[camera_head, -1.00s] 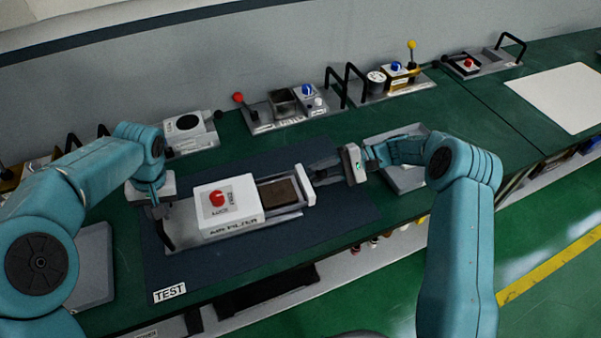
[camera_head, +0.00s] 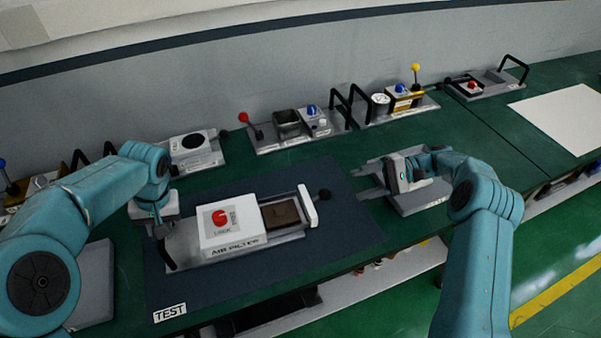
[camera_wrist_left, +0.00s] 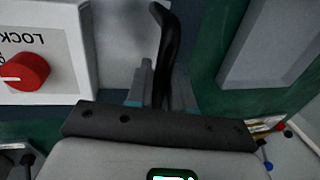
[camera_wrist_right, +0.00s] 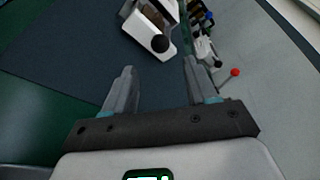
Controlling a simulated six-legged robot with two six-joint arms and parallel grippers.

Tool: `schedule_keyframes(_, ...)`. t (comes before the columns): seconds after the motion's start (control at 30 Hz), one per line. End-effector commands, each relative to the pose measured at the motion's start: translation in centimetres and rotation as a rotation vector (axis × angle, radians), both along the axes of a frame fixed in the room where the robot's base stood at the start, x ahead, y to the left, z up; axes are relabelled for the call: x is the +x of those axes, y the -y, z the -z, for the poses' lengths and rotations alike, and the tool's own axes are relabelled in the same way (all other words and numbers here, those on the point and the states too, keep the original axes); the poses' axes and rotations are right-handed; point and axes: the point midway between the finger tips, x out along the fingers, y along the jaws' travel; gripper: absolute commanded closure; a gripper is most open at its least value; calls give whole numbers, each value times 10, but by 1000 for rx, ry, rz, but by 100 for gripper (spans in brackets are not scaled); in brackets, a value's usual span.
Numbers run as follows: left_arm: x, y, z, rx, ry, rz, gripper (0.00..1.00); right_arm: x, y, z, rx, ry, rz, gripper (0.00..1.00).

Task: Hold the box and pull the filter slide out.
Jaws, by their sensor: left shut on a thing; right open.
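The air filter box (camera_head: 210,241), white with a red lock knob (camera_head: 219,217), sits on the dark mat. The filter slide (camera_head: 308,206) extends from its right side, showing a brown filter (camera_head: 281,213), a white end plate and a black ball knob (camera_head: 324,195). My left gripper (camera_head: 161,231) is shut on the black handle (camera_wrist_left: 166,50) at the left end of the box's base. My right gripper (camera_head: 369,181) is open and empty, right of the ball knob and apart from it. In the right wrist view the knob (camera_wrist_right: 160,43) shows beyond the open fingers (camera_wrist_right: 158,80).
Several other devices stand along the wall, including one with a red lever (camera_head: 244,118) and one with a yellow lever (camera_head: 415,69). A grey plate (camera_head: 425,197) lies beneath my right gripper. The mat (camera_head: 230,287) is clear in front of the box.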

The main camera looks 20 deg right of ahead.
Motion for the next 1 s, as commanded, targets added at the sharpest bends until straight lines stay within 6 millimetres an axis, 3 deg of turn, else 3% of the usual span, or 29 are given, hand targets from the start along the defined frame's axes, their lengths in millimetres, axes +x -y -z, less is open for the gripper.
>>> schedule_keyframes(0.17, -1, 1, 2, -2, -3, 1, 100, -3, 17, -3, -1, 0, 1, 43)
schedule_keyframes(0.47, -1, 2, 2, -2, -3, 1, 100, -4, 19, -4, 1, 0, -1, 43)
schedule_keyframes(0.5, -1, 2, 2, -2, -3, 1, 66, -4, 19, -4, 0, 0, 0, 43)
schedule_keyframes(0.57, -1, 1, 2, -2, -3, 1, 49, -4, 19, -4, 0, 0, 0, 43)
schedule_keyframes(0.87, 0, 1, -1, -1, 0, 1, 49, -4, 19, -4, 0, 0, 0, 43)
schedule_keyframes(1.0, 1, 4, -17, -1, 4, 1, 49, -4, 19, -5, 0, 0, 0, 43)
